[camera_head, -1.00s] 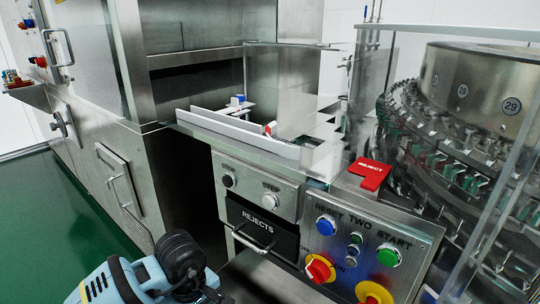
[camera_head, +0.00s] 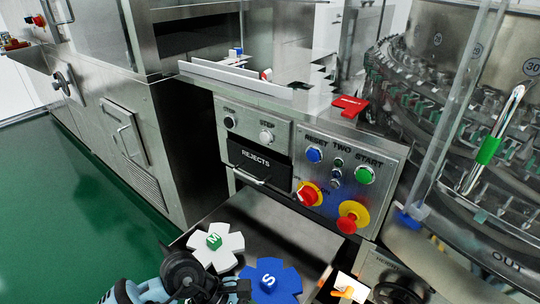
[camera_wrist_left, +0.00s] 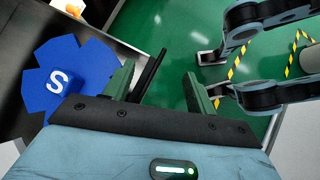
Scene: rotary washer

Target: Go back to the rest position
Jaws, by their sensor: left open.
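My left gripper (camera_wrist_left: 160,88) is open in the left wrist view. Its two green-padded fingers stand apart, with green floor behind them and no object seen held. In the head view only part of my left arm (camera_head: 185,275) shows at the bottom edge; the fingertips are not clear there. The blue star-shaped wheel marked S (camera_head: 270,281) lies close to the right of that arm. It also shows in the left wrist view (camera_wrist_left: 85,68), to the left of the fingers. My right gripper is not in view.
A white star wheel with a green M (camera_head: 217,241) lies beside the blue one on the metal shelf (camera_head: 280,235). Above it are the REJECTS drawer (camera_head: 259,161) and a button panel (camera_head: 352,178). The rotary washer (camera_head: 440,80) stands at right. Green floor (camera_head: 85,230) is clear at left.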

